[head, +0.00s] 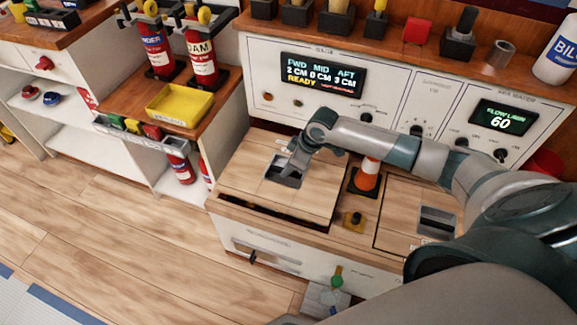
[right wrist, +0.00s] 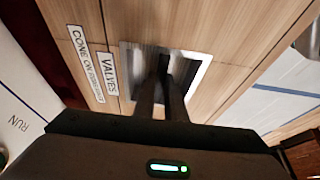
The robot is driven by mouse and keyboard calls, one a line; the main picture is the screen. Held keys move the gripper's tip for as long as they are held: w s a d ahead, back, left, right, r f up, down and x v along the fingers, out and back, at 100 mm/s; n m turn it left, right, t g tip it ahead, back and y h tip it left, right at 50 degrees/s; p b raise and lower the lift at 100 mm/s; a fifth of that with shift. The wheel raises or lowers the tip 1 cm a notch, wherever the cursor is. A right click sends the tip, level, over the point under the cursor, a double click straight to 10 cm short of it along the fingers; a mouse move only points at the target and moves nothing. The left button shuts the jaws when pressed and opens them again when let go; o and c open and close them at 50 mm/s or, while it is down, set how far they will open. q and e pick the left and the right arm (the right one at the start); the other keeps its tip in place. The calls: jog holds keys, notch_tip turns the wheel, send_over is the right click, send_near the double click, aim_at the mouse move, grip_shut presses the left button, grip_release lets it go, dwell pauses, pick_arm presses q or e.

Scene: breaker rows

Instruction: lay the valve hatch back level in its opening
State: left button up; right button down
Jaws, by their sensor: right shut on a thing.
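The valve hatch (head: 315,193) is a light wood panel in the counter top, with a metal recessed pull (head: 285,180) in it. A dark gap shows along its front edge, so it does not look fully level there. My right gripper (head: 291,166) reaches down into the pull from above. In the right wrist view, its two dark fingers (right wrist: 164,75) are close together in the metal recess, shut on the pull, beside a "VALVES" label (right wrist: 108,78) on the hatch (right wrist: 215,25). The fingers hide the grip itself. My left gripper is out of view.
An orange cone (head: 367,177) stands on a dark base just right of the hatch, with a small yellow-and-black fitting (head: 352,219) in front. A second hatch (head: 405,205) lies further right. The control panel (head: 385,95) rises behind. A yellow tray (head: 181,104) sits on the left counter.

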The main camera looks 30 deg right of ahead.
aim_at(288, 178)
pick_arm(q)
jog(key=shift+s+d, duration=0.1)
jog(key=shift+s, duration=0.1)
pick_arm(e)
jog(key=shift+w, duration=0.1)
pick_arm(q)
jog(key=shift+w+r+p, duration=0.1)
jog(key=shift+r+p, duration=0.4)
jog(key=shift+p, duration=0.05)
dwell(0.6)
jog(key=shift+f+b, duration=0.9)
pick_arm(e)
jog(key=shift+f, duration=2.3)
jog(key=c, duration=1.7)
grip_release()
jog(key=shift+s+f, duration=0.15)
jog(key=shift+s, duration=0.05)
pick_arm(q)
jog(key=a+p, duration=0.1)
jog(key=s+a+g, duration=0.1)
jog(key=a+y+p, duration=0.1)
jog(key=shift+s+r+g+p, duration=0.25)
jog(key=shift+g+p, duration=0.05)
jog(key=shift+p, duration=0.05)
pick_arm(e)
jog(key=v, duration=1.7)
jog(key=shift+r, duration=0.35)
